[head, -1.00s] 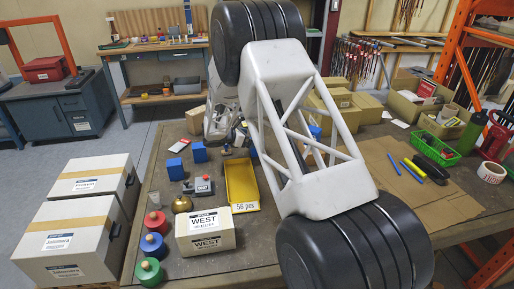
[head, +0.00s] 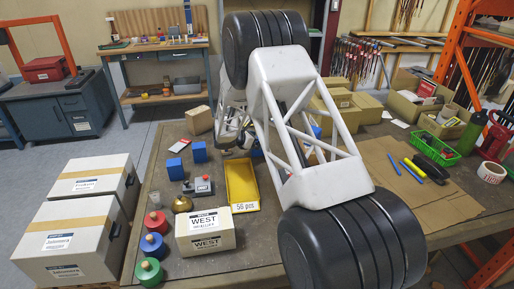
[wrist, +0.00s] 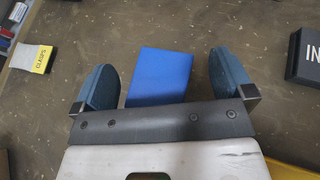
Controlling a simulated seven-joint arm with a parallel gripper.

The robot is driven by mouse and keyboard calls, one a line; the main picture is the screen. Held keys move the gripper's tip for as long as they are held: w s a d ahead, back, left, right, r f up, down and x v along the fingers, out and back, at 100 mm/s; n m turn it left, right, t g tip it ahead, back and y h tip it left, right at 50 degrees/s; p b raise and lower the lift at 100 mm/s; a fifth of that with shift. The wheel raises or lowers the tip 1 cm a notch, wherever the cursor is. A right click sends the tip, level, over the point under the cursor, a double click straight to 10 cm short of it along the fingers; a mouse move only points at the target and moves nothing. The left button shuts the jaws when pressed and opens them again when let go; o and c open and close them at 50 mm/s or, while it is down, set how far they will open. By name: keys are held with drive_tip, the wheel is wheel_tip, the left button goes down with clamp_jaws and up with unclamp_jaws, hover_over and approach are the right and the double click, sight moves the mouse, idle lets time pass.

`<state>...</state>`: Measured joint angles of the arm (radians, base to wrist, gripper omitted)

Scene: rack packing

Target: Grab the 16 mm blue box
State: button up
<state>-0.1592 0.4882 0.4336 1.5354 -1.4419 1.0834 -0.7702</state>
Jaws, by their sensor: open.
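Several blue boxes lie on the workbench (head: 160,209). In the head view, one blue box (head: 199,152) and another blue box (head: 174,168) lie left of my arm, and bits of blue show beside and behind the arm. In the wrist view, a blue box (wrist: 160,77) lies between the two spread fingers of my gripper (wrist: 165,85), with a gap on each side. Its near end is hidden by the gripper's dark crossbar. My gripper is open and empty. I cannot read any size on the boxes.
A yellow tray (head: 241,183) stands near the bench middle, with a WEST carton (head: 205,232) in front. Bare bench lies beyond the blue box.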

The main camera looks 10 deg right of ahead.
idle(0.3)
drive_tip(key=c, duration=1.4)
drive_tip(key=shift+r, duration=0.8)
wheel_tip(320, 180, up, 2)
drive_tip(key=shift+r, duration=0.15)
drive_tip(key=s+r, duration=0.1)
drive_tip(key=s, duration=1.5)
